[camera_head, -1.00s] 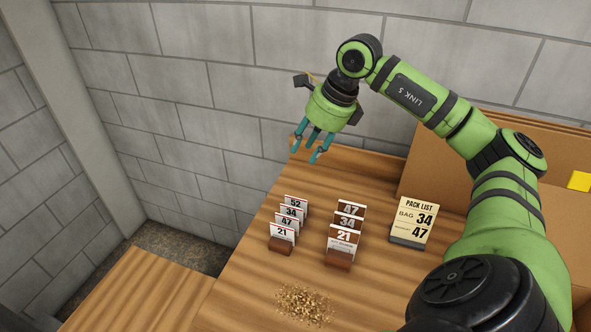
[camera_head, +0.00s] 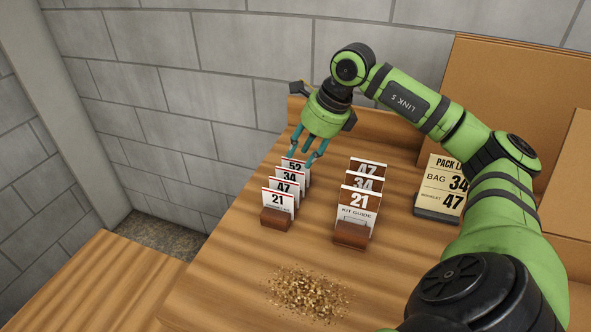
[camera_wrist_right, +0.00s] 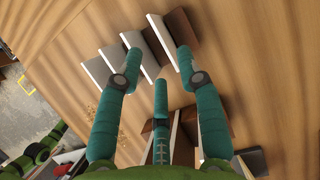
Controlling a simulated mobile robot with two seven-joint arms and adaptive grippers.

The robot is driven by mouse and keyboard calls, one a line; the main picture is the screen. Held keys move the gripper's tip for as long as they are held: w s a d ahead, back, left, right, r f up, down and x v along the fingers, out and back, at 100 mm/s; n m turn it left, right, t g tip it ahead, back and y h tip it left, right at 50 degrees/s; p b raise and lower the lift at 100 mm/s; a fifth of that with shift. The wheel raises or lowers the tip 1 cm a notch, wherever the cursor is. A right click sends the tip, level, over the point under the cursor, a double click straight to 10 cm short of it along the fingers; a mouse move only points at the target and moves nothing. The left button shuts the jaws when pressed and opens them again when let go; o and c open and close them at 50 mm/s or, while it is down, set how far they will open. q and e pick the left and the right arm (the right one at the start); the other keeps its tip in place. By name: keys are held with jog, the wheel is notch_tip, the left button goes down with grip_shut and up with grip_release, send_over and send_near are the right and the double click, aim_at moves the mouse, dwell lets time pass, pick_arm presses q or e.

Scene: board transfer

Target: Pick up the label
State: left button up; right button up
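White labels stand upright in a row in a brown holder (camera_head: 276,219), marked 52 (camera_head: 294,164), 34 (camera_head: 289,176), 47 (camera_head: 285,188) and 21 (camera_head: 278,201) from back to front. Their small print is unreadable. My right gripper (camera_head: 308,155) is open and empty, with teal fingers pointing down at the back of the row, by the 52 label. In the right wrist view, my right gripper (camera_wrist_right: 158,58) spreads its fingers above the white card edges (camera_wrist_right: 151,60). Contact cannot be told. A pack list (camera_head: 436,190) reads bag 34 and 47. My left gripper is not in view.
Brown crumbs (camera_head: 308,293) lie on the wooden table (camera_head: 225,270) in front. Cardboard boxes (camera_head: 505,90) stand behind at the right.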

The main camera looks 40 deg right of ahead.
aim_at(295, 164)
jog(key=x, duration=0.2)
jog(key=p+x, duration=0.1)
jog(key=x, duration=0.1)
jog(key=shift+w+d+f, duration=0.15)
jog(key=shift+w+f, duration=0.1)
jog(key=shift+w, duration=0.15)
jog(key=shift+w+f, duration=0.1)
jog(key=shift+f, duration=0.25)
jog(key=shift+c, duration=0.4)
grip_shut()
